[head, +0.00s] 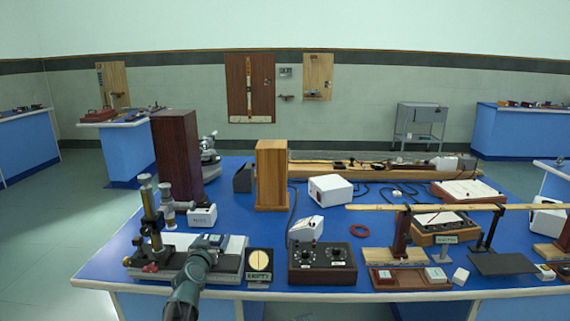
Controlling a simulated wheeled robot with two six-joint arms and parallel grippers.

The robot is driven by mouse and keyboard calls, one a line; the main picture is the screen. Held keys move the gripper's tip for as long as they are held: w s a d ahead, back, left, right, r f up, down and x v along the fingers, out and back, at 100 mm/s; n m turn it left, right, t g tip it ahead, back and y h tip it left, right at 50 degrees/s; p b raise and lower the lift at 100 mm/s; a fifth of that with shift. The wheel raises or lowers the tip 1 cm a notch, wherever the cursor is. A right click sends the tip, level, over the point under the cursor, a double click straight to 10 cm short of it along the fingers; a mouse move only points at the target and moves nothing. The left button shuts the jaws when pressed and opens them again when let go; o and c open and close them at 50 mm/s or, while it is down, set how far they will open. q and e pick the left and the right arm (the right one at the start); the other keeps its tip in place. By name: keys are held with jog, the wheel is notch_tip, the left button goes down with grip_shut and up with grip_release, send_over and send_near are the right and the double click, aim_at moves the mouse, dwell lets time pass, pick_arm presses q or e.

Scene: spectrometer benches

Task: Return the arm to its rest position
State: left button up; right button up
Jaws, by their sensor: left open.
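My left arm rises from the bottom edge of the head view. Its gripper (212,241) is over the front left part of the blue bench (225,225). The jaws are open, and I see nothing held between them. They are in front of a white-topped instrument base (234,246) with a brass microscope-like column (151,215) to the left. I cannot tell whether the gripper touches the base. My right gripper does not show.
A card reading EMPTY (259,265) and a black control box (322,264) stand right of the gripper. Behind are a dark wooden box (177,155) and a light wooden box (271,175). A long wooden beam (440,207) stands at right. Some blue bench top between things is bare.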

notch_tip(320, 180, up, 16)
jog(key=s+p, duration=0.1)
jog(key=p, duration=1.3)
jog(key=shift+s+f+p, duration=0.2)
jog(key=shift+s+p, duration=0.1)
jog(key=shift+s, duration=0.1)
